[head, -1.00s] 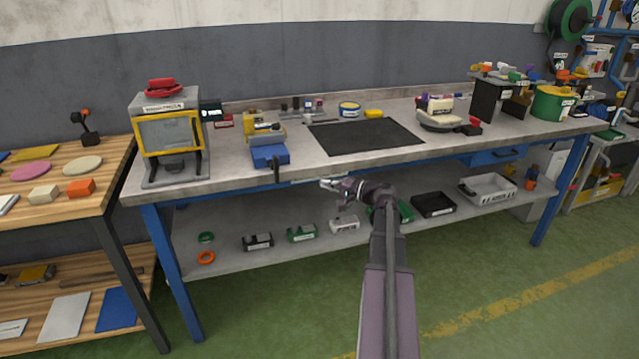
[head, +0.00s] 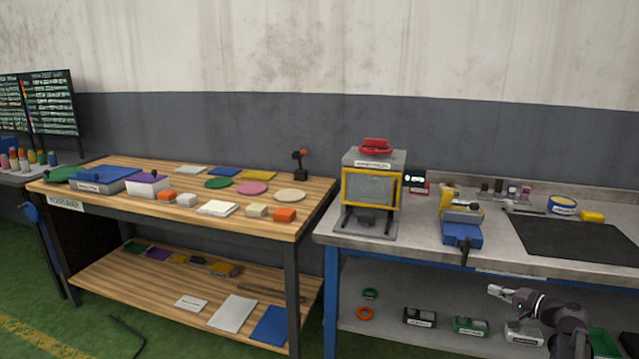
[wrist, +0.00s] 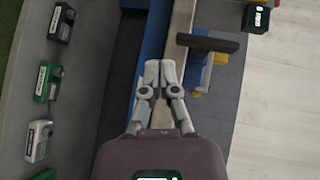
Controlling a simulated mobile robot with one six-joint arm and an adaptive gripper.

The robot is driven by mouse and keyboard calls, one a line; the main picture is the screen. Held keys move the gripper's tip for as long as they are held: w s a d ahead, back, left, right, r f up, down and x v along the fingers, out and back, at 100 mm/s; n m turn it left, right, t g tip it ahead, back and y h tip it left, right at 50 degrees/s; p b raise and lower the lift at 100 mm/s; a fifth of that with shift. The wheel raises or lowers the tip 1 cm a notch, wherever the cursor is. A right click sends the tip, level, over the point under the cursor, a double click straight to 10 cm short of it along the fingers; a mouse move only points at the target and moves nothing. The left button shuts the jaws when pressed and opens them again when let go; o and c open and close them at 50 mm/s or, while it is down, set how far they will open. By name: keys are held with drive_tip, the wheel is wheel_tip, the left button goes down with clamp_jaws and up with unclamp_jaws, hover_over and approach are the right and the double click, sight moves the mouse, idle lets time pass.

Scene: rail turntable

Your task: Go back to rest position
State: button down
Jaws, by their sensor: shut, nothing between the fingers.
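My gripper (head: 505,295) is in the lower right of the head view, in front of the grey workbench (head: 410,255). In the wrist view my gripper (wrist: 159,75) has its fingertips together with nothing between them. The bench's blue front edge runs up the picture behind it in that view. The blue vise (head: 461,232) stands on the benchtop, above and left of my gripper in the head view. Its dark handle (wrist: 208,43) shows just right of the fingertips in the wrist view.
A yellow-framed machine (head: 371,190) stands at the bench's left end. A wooden table (head: 120,210) with coloured discs and blocks is to the left. Small labelled devices, including a green one (head: 470,326), sit on the lower shelf.

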drive_tip(key=a+f+n+g, duration=0.3)
drive_tip(key=a+f+g, duration=0.15)
drive_tip(key=a, duration=0.75)
drive_tip(key=s+a+f+n+g+h, duration=0.45)
drive_tip(key=s+a, duration=0.25)
drive_tip(key=a, duration=0.4)
drive_tip(key=s+a+f+n+g+h, duration=0.35)
drive_tip(key=s+a+f, duration=0.3)
drive_tip(key=a, duration=0.35)
wheel_tip(320, 180, up, 21)
drive_tip(key=p, duration=2)
drive_tip(key=shift+r+g+p, duration=0.15)
drive_tip(key=shift+g+p, duration=0.25)
drive_tip(key=shift+g, duration=0.05)
drive_tip(key=shift+s+d, duration=0.1)
drive_tip(key=shift+d, duration=0.1)
